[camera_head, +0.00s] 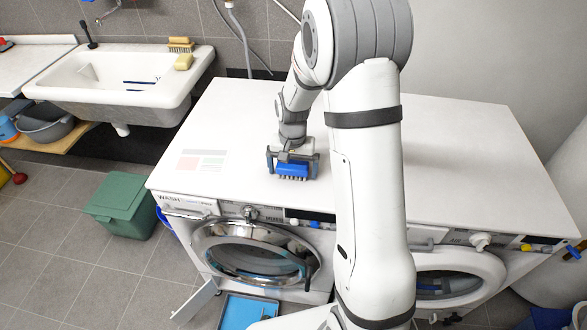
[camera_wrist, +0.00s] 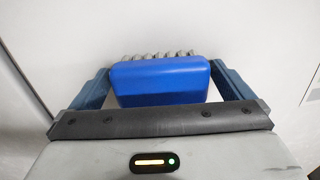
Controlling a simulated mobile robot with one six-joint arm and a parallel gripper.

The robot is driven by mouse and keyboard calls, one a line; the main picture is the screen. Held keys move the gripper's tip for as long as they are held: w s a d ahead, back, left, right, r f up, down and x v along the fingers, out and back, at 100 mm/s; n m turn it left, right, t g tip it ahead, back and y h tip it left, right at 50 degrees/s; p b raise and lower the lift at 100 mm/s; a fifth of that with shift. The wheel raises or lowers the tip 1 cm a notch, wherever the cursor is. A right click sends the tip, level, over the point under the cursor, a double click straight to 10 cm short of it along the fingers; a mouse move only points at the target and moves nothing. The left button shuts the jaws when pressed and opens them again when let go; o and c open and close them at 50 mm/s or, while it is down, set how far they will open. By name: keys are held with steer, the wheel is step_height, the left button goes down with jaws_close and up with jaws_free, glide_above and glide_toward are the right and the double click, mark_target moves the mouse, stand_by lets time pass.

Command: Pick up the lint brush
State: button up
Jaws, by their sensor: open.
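The lint brush (camera_head: 293,170) has a blue body with a row of grey bristles along one edge. It is near the front edge of the white top (camera_head: 240,130) over the washing machines. In the wrist view the brush (camera_wrist: 160,82) fills the space between my two blue-grey fingers, bristles pointing away from the palm. My gripper (camera_head: 292,168) is open, with one finger on each side of the brush. In the wrist view my gripper (camera_wrist: 165,72) shows narrow gaps beside the brush. Whether either finger touches it, I cannot tell.
A printed sheet (camera_head: 201,163) lies left of my gripper. The front-loader's round door (camera_head: 250,255) is below the front edge. A sink (camera_head: 120,75) with a scrubbing brush (camera_head: 181,45) stands back left. A green bin (camera_head: 122,205) is on the floor. The top's right side is clear.

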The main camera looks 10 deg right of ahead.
mark_target(293, 165)
steer(key=shift+c, duration=0.2)
steer(key=c, duration=0.9)
step_height(293, 165, up, 10)
steer(key=shift+r, duration=0.1)
steer(key=o, duration=0.5)
steer(key=c, duration=0.4)
